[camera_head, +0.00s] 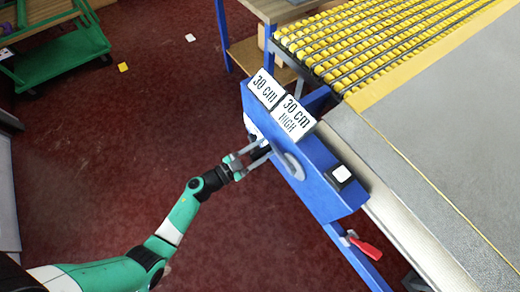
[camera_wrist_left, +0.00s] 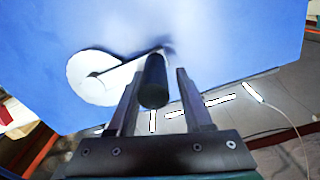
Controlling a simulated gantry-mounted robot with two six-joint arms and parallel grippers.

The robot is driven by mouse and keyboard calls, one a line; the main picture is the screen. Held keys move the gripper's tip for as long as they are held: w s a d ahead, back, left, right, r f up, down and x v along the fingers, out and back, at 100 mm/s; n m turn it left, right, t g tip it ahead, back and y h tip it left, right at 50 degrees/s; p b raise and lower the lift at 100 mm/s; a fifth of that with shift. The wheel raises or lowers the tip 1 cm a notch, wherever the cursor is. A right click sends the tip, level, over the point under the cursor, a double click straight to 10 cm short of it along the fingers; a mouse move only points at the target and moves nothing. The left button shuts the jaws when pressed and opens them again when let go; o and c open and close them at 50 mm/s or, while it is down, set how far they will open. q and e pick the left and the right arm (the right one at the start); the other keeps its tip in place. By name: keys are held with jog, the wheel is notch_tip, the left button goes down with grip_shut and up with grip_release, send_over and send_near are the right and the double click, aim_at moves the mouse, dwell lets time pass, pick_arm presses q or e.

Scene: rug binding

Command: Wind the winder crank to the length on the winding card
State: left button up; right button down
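The winder is a blue box (camera_head: 325,190) on the bench's left edge. Two white cards on its top read "30 cm" (camera_head: 264,88) and "30 cm HIGH" (camera_head: 294,117). My left gripper (camera_head: 262,153) is at the box's side face. In the left wrist view, the black crank handle (camera_wrist_left: 153,82) stands between my two fingers (camera_wrist_left: 158,90), with narrow gaps showing on both sides, so the gripper looks open around it. A thin crank arm and a white disc (camera_wrist_left: 90,85) show behind, on the blue face. My right gripper is out of view.
A small black block with a white top (camera_head: 341,174) sits on the box's lower end. A red-handled lever (camera_head: 366,248) is below it. The grey rug (camera_head: 460,130) and yellow-black roller rows (camera_head: 350,45) lie right.

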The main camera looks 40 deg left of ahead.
pick_arm(q)
jog(key=shift+o, duration=0.5)
jog(key=shift+f, duration=0.15)
jog(key=p+v, duration=0.4)
jog(key=v, duration=0.7)
jog(key=shift+s, duration=0.4)
